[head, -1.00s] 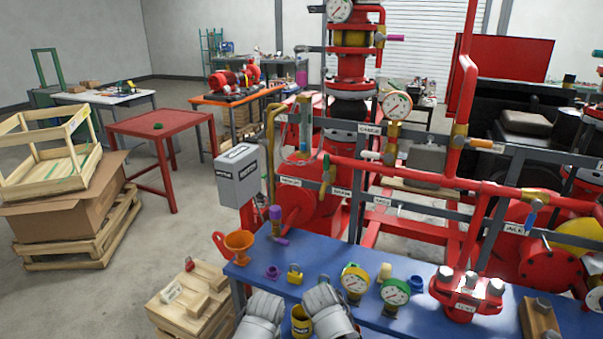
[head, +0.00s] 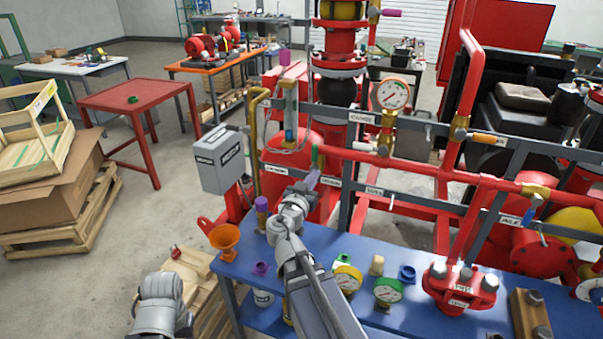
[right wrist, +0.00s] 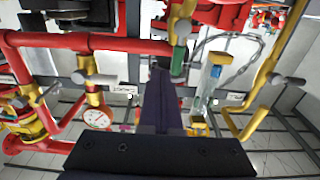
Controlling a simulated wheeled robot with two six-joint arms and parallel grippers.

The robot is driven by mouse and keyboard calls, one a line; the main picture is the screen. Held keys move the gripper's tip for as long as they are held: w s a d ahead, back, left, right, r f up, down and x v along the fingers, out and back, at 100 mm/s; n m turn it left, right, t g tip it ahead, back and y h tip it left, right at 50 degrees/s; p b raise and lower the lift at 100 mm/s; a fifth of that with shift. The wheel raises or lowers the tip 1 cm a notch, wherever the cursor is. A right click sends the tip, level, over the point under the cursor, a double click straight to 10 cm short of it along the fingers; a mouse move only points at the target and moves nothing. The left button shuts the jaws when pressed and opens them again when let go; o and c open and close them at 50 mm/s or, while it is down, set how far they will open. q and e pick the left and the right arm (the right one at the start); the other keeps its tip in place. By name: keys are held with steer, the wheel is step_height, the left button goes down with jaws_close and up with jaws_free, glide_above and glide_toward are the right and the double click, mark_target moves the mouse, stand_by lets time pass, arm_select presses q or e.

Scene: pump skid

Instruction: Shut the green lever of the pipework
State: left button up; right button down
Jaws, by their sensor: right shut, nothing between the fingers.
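The green lever (head: 315,156) sits on the pipework, pointing up in the head view, left of the pressure gauge. My right gripper (head: 313,179) is shut and empty, its tips just below the lever. The gripper and my wrist hide most of the valve under the lever in the head view. In the right wrist view, which is upside down, the shut fingers (right wrist: 160,66) reach up just left of the green lever (right wrist: 178,62). I cannot tell whether they touch it. My left gripper is out of view; only part of my left arm shows at the lower left.
A gauge (head: 393,93), an orange-handled valve (head: 488,139) and red pipe (head: 400,163) lie to the right. A grey box (head: 218,158) and a yellow pipe (head: 254,150) stand left.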

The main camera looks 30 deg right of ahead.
mark_target(315, 154)
steer(key=shift+x, duration=4.95)
steer(key=shift+w+a+r+p, duration=0.4)
steer(key=shift+w+r+p, duration=0.05)
steer(key=shift+w+p, duration=0.05)
steer(key=shift+w+a+r, duration=0.15)
steer(key=shift+w+a, duration=0.35)
steer(key=shift+w, duration=0.15)
steer(key=w+a+f+b, duration=0.2)
steer(key=w+a, duration=0.2)
steer(key=shift+w+f, duration=0.25)
steer(key=shift+f, duration=0.1)
